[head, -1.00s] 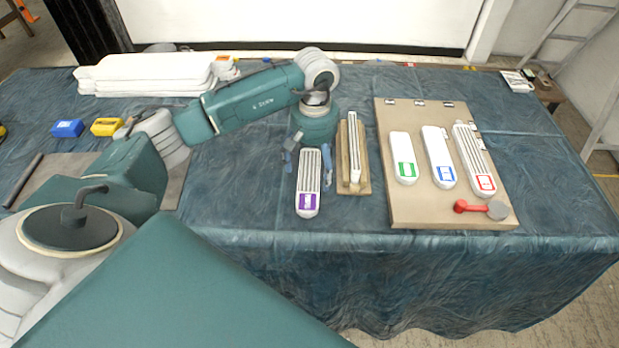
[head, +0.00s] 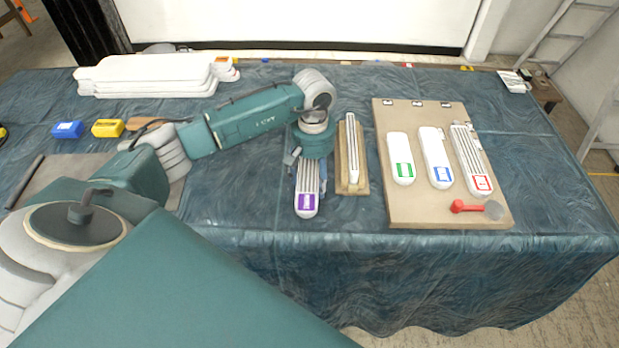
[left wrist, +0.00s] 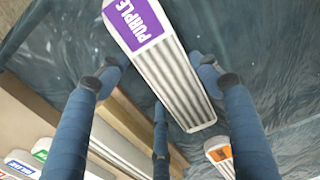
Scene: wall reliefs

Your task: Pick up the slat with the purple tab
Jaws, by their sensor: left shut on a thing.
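The slat with the purple tab (head: 307,200) is white with dark grooves and lies on the blue cloth left of a wooden block. In the left wrist view the same slat (left wrist: 172,72) shows its PURPLE label, with a blue finger on each side. My left gripper (head: 307,172) is over its far part, shut on it, and hides that end in the head view. I cannot tell whether the slat is clear of the cloth. My right gripper is not in view.
A wooden block (head: 341,184) bearing a narrow white slat (head: 352,130) stands close on the right. Beyond it, a tan board (head: 410,215) holds green-, blue- and red-labelled slats and a red-handled tool (head: 468,206). Bare cloth lies in front.

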